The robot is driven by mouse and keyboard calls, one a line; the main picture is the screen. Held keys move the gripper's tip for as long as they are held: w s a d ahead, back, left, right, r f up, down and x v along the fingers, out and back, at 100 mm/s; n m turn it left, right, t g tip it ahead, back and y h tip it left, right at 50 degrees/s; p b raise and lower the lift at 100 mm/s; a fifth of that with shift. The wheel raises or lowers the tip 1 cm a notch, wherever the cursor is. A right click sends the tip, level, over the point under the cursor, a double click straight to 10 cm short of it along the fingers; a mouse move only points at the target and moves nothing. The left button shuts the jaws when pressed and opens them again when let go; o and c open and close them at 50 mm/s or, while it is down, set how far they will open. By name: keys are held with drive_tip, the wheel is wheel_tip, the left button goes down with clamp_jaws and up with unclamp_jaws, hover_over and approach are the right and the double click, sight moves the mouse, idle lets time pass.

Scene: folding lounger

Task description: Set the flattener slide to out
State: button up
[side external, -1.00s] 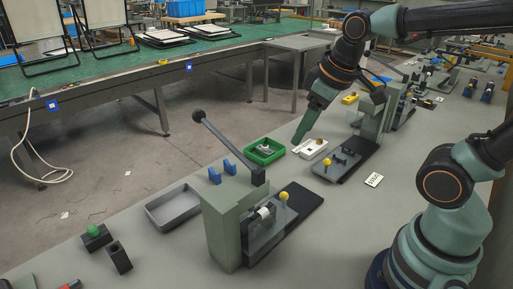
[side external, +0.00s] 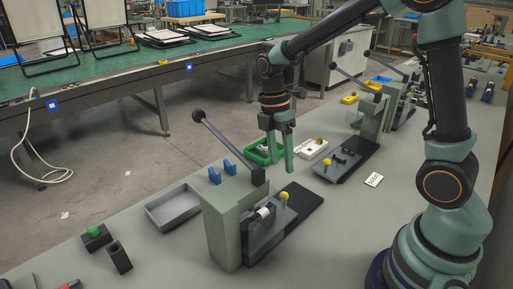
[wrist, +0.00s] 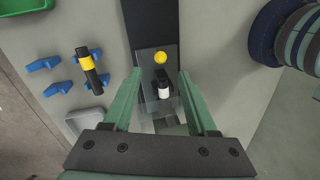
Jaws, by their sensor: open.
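The near press (side external: 227,225) is a grey-green block with a long lever (side external: 228,143) raised and tilted, ending in a black ball. At its right is a slide with a yellow knob (side external: 284,196) and a white cylinder (side external: 265,212), on a dark rail (side external: 302,205). The wrist view shows this knob (wrist: 160,57) and white-and-black cylinder (wrist: 164,90) between my fingers in the picture. My gripper (side external: 280,166) points down, open and empty, above and beyond the slide, apart from it. No label shows which station is the flattener.
A second station with a yellow knob (side external: 327,162) stands behind. A green tray (side external: 258,158), white fixture (side external: 311,149), grey tray (side external: 174,211) and blue brackets (side external: 222,171) are nearby. A label card (side external: 373,180) lies on the right. The front bench is mostly clear.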

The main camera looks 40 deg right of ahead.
drive_tip(key=f, duration=0.3)
drive_tip(key=s+f, duration=0.1)
drive_tip(key=f, duration=0.3)
drive_tip(key=s+f, duration=0.1)
drive_tip(key=f, duration=0.2)
drive_tip(key=shift+a+f, duration=0.25)
clamp_jaws()
drive_tip(key=shift+s, duration=0.1)
idle(0.9)
